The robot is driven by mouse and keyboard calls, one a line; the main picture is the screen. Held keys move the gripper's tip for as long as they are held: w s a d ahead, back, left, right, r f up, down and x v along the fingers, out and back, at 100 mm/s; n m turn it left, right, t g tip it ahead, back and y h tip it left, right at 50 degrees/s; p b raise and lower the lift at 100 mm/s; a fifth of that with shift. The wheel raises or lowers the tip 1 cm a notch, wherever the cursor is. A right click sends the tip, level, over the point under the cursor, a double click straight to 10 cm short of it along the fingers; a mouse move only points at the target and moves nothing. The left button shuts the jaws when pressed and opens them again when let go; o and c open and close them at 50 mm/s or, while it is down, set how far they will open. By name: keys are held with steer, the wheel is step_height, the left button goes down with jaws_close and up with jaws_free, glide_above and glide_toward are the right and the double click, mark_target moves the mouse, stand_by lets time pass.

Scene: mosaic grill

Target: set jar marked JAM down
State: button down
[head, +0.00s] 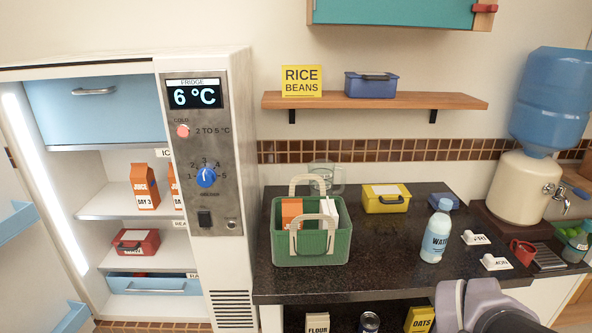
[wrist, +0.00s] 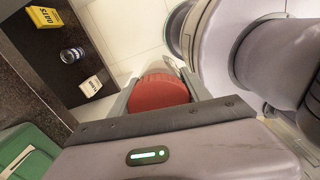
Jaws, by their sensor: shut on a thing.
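In the wrist view my gripper (wrist: 157,82) is shut on a round thing with a red top (wrist: 158,90), taken to be the jar marked JAM. Its label is hidden. It is held over the pale floor, out in front of the open shelf under the counter. In the head view only part of my arm shows at the bottom right; the gripper and jar are out of sight there.
The open shelf under the counter (head: 395,278) holds FLOUR (head: 317,322), a can (head: 369,321) and OATS (head: 420,319). The countertop bears a green basket (head: 312,248), a yellow box (head: 386,204) and a WATER bottle (head: 436,235). The fridge (head: 205,120) stands open at left.

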steer(key=w+a+f+m, duration=0.2)
steer(key=w+f+m, duration=0.3)
steer(key=w+m, duration=0.3)
steer(key=w+a+f+m, duration=0.2)
steer(key=w+f+m, duration=0.3)
steer(key=w+m, duration=0.4)
steer(key=shift+w+a+f, duration=0.15)
steer(key=shift+w+a, duration=0.15)
